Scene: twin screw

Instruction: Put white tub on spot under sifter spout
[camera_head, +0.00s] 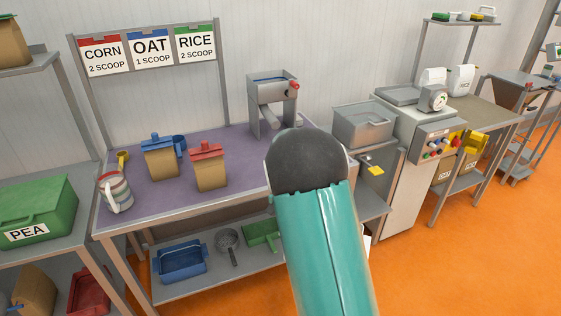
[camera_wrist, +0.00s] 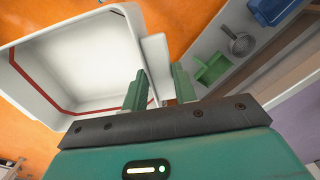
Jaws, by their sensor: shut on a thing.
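The white tub (camera_wrist: 80,65) fills the left of the wrist view, with a red line around its inside; it looks empty. My gripper (camera_wrist: 160,84) has its two green fingers shut on the tub's white side tab or rim. In the head view my teal arm hides the gripper and nearly all of the tub. The grey sifter (camera_head: 259,89) with a red knob stands at the back right of the purple-topped table. Its round spout (camera_head: 268,118) points down toward the front. The spot under the spout cannot be made out, partly behind my arm.
Blue-lidded (camera_head: 159,158) and red-lidded (camera_head: 209,168) tan containers and a striped jug (camera_head: 115,191) stand on the table's left. A lower shelf (camera_head: 210,278) holds a blue tray (camera_head: 180,262), strainer (camera_head: 228,243) and green scoop (camera_head: 262,235). A grey bin (camera_head: 364,126) stands right of the sifter.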

